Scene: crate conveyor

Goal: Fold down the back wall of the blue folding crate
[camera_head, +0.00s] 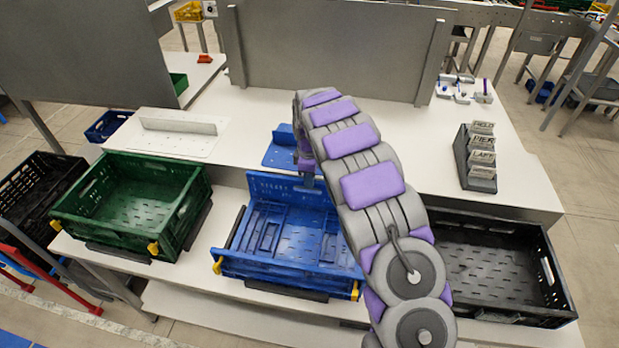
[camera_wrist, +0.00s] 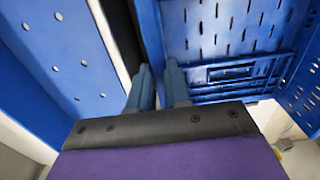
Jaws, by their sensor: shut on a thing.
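The blue folding crate (camera_head: 290,270) sits on the front ledge of the white bench between two other crates. Its back wall (camera_head: 268,187) stands up at the crate's rear, and its floor shows slots and flat panels. My gripper (camera_head: 307,178) reaches down over the rear of the crate and is shut on the top edge of the back wall. In the wrist view, the wall edge (camera_wrist: 151,35) runs between my two fingertips (camera_wrist: 157,88). The slotted crate inside (camera_wrist: 225,35) lies to the right there. My arm hides the crate's right rear part.
A green crate (camera_head: 70,212) stands left and a black crate (camera_head: 562,300) right. A blue plate (camera_head: 280,152) lies on the bench behind the blue crate, and its holed surface fills the wrist view's left (camera_wrist: 55,60). A label holder (camera_head: 463,165) stands at the bench's right.

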